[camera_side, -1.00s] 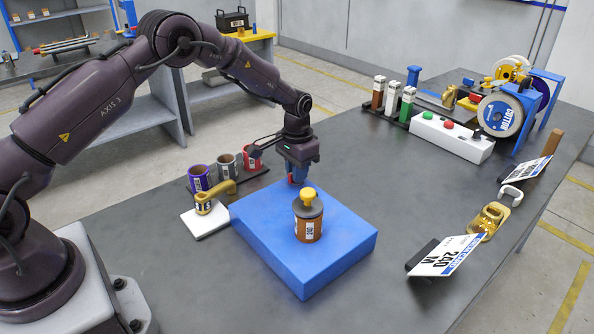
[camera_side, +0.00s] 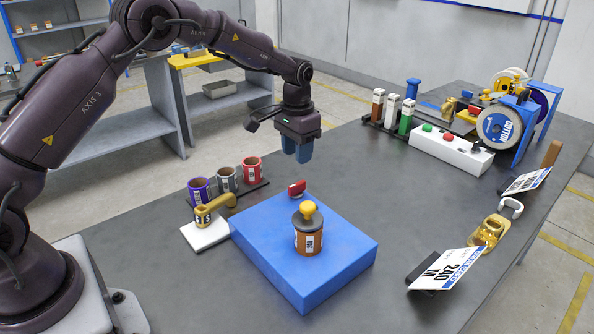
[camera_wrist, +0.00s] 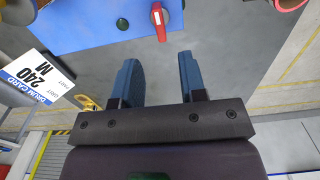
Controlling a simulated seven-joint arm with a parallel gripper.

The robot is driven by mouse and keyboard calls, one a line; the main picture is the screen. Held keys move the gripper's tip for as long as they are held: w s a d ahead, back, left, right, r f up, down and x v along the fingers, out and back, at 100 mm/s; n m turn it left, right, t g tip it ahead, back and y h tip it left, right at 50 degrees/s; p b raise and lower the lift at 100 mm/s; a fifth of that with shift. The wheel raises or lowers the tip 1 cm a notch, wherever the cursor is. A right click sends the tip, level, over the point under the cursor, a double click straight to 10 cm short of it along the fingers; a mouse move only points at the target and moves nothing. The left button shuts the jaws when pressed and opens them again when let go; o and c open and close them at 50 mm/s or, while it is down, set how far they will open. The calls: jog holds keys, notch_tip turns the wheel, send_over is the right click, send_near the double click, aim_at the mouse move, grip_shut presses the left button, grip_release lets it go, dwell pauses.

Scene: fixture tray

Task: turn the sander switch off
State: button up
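A small red switch handle (camera_side: 296,188) shows at the far edge of a blue block (camera_side: 270,262). In the wrist view the red handle (camera_wrist: 159,22) lies over a pale round base, its long side pointing toward my gripper. I take it for the sander switch; no label is readable on it. My gripper (camera_side: 297,154) hangs above and beyond the handle, apart from it. In the wrist view my gripper (camera_wrist: 158,62) has its two blue fingers spread, with nothing between them.
A brown can (camera_side: 308,240) with a yellow knob stands on the block. The table's middle right is clear.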

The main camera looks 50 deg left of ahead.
jog(key=shift+r, duration=1.9)
jog(key=s+d+r+t, duration=0.2)
jog(key=s+r, duration=0.3)
jog(key=s, duration=0.5)
jog(key=s+d+r+t, duration=0.1)
jog(key=s+r, duration=0.4)
jog(key=s, duration=0.6)
jog(key=s+d+r+t, duration=0.2)
jog(key=s+r, duration=0.3)
jog(key=s, duration=0.6)
jog(key=shift+d+t, duration=0.3)
jog(key=shift+d, duration=0.45)
